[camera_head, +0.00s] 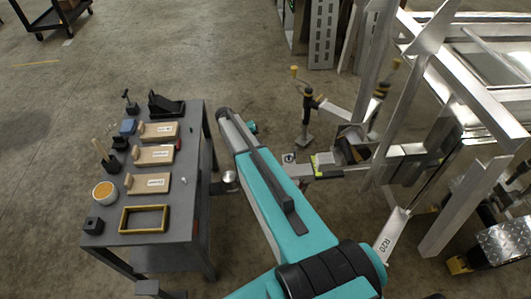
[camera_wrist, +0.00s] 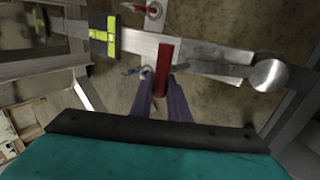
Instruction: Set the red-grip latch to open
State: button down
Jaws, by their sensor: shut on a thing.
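The red-grip latch (camera_wrist: 162,66) shows in the wrist view as an upright red handle in front of a metal trailer bar (camera_wrist: 205,58). My gripper (camera_wrist: 162,88) has its two purple fingers around the lower part of the red grip, shut on it. The latch's lower end is hidden between the fingers. In the head view my teal arm covers the latch and my gripper. The trailer's tongue (camera_head: 325,170) shows just right of my arm there.
A round silver coupling end (camera_wrist: 268,75) lies right of the latch, and a yellow-green piece (camera_wrist: 104,36) left of it. A dark table (camera_head: 190,215) with wooden blocks and a bowl (camera_head: 104,191) stands left of my arm. Open floor lies beyond.

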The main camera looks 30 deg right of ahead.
jog(key=w+a+r+b, duration=0.1)
jog(key=w+a, duration=0.3)
jog(key=a, duration=0.4)
jog(key=w+a+r+h+b, duration=0.1)
jog(key=w+a+b, duration=0.3)
jog(key=a, duration=0.5)
jog(key=shift+g, duration=0.3)
jog(key=shift+w, duration=0.1)
jog(key=c, duration=1.7)
grip_release()
jog(key=shift+r, duration=0.1)
jog(key=b+v, duration=0.2)
jog(key=v, duration=1.1)
jog(key=shift+a+r, duration=0.15)
jog(key=shift+a, duration=0.15)
